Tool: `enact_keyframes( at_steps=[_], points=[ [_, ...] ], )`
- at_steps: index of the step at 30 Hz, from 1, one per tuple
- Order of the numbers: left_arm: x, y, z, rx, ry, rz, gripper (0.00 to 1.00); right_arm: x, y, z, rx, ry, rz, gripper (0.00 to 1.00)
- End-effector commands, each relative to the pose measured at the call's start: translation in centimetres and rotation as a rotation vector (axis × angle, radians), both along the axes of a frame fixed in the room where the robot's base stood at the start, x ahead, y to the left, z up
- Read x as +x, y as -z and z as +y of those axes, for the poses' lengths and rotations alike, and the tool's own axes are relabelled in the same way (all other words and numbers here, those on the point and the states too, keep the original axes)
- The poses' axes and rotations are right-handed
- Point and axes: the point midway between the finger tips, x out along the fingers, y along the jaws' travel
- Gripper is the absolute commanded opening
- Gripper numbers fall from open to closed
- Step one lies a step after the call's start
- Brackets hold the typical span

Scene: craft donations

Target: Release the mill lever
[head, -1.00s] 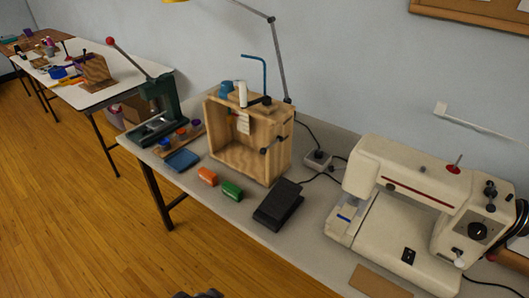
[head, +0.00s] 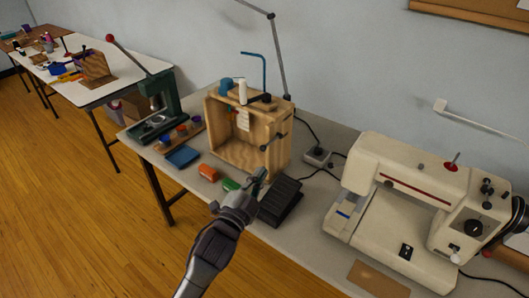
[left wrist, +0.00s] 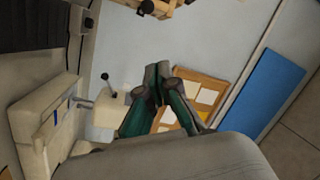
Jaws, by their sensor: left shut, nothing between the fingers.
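No part is clearly marked as the mill lever. A wooden box frame (head: 248,155) on the table has a short dark lever with a round knob (head: 277,136) on its right side. A green hand press (head: 156,110) farther left has a long lever with a red ball (head: 110,39), raised to the upper left. My left gripper (head: 260,176) is in front of the box, left of the black pedal, apart from both levers. In the left wrist view its teal-lined fingers (left wrist: 157,84) are together and hold nothing. My right gripper is not in view.
A black foot pedal (head: 281,203) lies right beside my left gripper. A cream sewing machine (head: 425,205) fills the table's right side. A green block (head: 230,185), an orange block (head: 208,172) and a blue tray (head: 183,156) lie along the front. A lamp arm (head: 277,60) rises behind the box.

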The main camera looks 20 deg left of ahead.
Motion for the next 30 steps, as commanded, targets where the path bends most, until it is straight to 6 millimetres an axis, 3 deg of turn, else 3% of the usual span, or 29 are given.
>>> enact_keyframes(
  at_steps=[13, 21, 30],
  points=[
    [9.0, -1.4, -1.4, -0.004, 0.0, 0.001, 0.0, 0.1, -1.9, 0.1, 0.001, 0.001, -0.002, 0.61],
    [10.1, 0.9, 1.3, -0.002, -0.001, 0.004, 0.0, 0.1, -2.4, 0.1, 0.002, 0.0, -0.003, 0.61],
    [10.3, 1.2, 1.6, -0.003, -0.001, 0.002, 0.0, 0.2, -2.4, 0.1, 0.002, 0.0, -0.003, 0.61]
  ],
)
